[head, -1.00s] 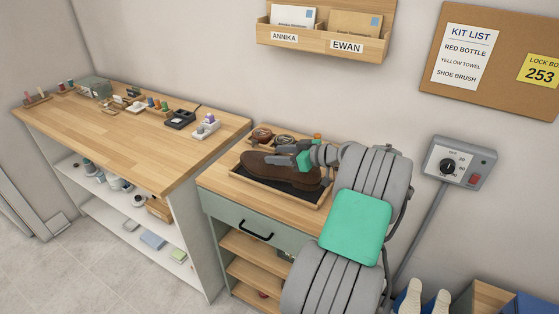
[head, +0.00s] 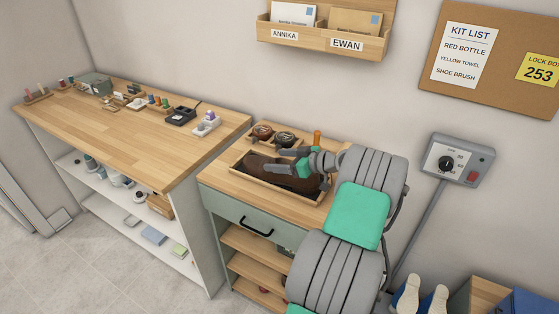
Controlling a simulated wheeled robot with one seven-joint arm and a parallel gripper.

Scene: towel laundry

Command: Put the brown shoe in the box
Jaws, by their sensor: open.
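The brown shoe (head: 308,184) lies low inside a shallow wooden box (head: 250,192) on top of the small green-fronted cabinet. The box's front wall and my gripper hide part of the shoe. My gripper (head: 274,163) is open, with its grey fingers over the shoe near the middle of the box. I cannot tell whether the fingers still touch the shoe.
Two round tins (head: 274,133) and an orange-topped bottle (head: 317,138) stand behind the box. A long workbench (head: 130,140) with small items along its back is at left. A control box (head: 458,160) is on the wall at right. Blue-and-white footwear (head: 420,298) stands low at right.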

